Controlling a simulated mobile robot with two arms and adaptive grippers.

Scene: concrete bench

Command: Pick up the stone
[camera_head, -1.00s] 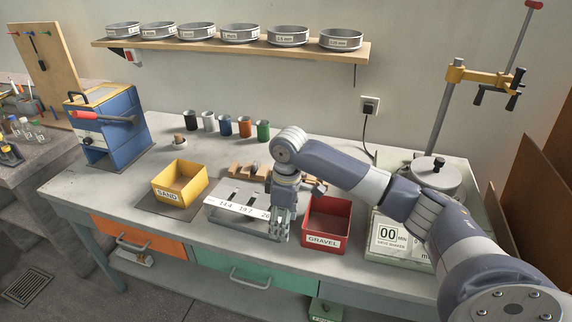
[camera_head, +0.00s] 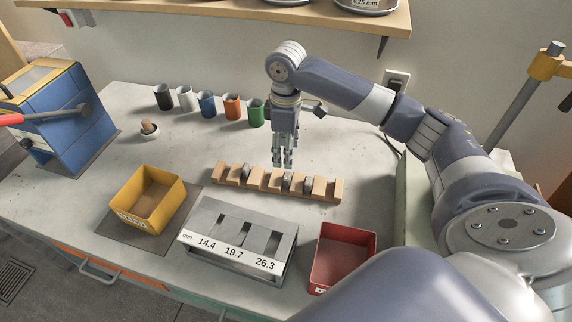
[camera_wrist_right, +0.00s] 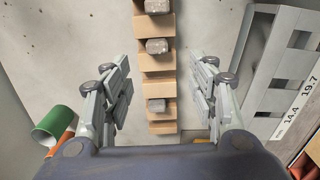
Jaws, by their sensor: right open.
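Three small grey stones sit in the notches of a wooden rack (camera_head: 230,181) in the middle of the bench. One stone (camera_head: 246,172) is toward the left end; two others, a middle stone (camera_head: 287,181) and a right stone (camera_head: 308,185), are closer together. My right gripper (camera_head: 283,163) points down, empty, above the bench near the rack's back side. In the right wrist view the open fingers (camera_wrist_right: 162,100) stand either side of the rack in the picture, with the lowest stone (camera_wrist_right: 156,105) between them. My left gripper is not in view.
A slotted metal gauge (camera_head: 238,260) stands in front of the rack, between a yellow bin (camera_head: 140,218) and a red bin (camera_head: 345,232). Several coloured cups (camera_head: 207,104) stand behind. A blue machine (camera_head: 60,115) is at the left.

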